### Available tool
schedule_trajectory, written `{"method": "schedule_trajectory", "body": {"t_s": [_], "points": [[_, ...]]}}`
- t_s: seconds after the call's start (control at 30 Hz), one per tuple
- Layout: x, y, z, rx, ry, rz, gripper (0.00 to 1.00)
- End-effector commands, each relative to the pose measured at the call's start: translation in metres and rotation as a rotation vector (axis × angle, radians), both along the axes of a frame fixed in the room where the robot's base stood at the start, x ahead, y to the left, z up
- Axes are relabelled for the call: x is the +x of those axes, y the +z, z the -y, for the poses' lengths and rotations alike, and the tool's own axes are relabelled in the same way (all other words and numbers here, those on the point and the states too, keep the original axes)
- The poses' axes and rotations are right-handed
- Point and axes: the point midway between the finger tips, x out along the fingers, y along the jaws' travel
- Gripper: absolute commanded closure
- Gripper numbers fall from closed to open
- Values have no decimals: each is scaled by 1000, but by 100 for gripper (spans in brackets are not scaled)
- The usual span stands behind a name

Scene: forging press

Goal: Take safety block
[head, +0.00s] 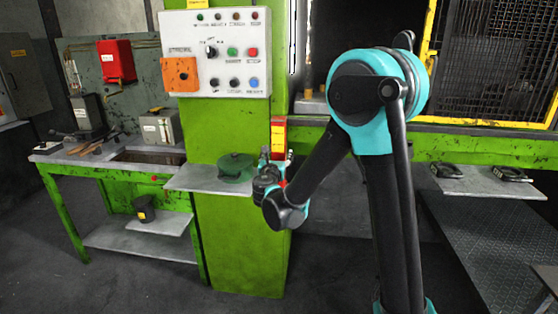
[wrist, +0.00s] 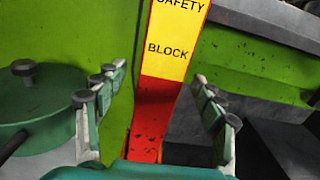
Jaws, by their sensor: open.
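The safety block (wrist: 165,50) is a tall bar, yellow with black "SAFETY BLOCK" lettering above and red below. In the wrist view it stands between the two spread fingers of my gripper (wrist: 158,115), with a gap on each side. In the head view the red and yellow block (head: 278,138) shows beside the green press column, just above my gripper (head: 270,165). My gripper is open and holds nothing. The block's lower end is hidden behind my gripper and wrist.
A grey shelf (head: 200,180) juts from the green column, carrying a round green lidded item (head: 236,167), also left of my fingers in the wrist view (wrist: 50,110). A control panel (head: 215,53) hangs above. A workbench (head: 110,155) stands left. A yellow-framed mesh guard (head: 490,60) is right.

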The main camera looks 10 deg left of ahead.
Motion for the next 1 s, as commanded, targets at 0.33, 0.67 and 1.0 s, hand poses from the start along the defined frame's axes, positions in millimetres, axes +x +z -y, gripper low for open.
{"method": "schedule_trajectory", "body": {"t_s": [0.33,0.67,1.0], "points": [[36,-3,3,0,0,0,31],[35,-3,3,0,0,0,55],[35,-3,3,0,0,0,97]]}}
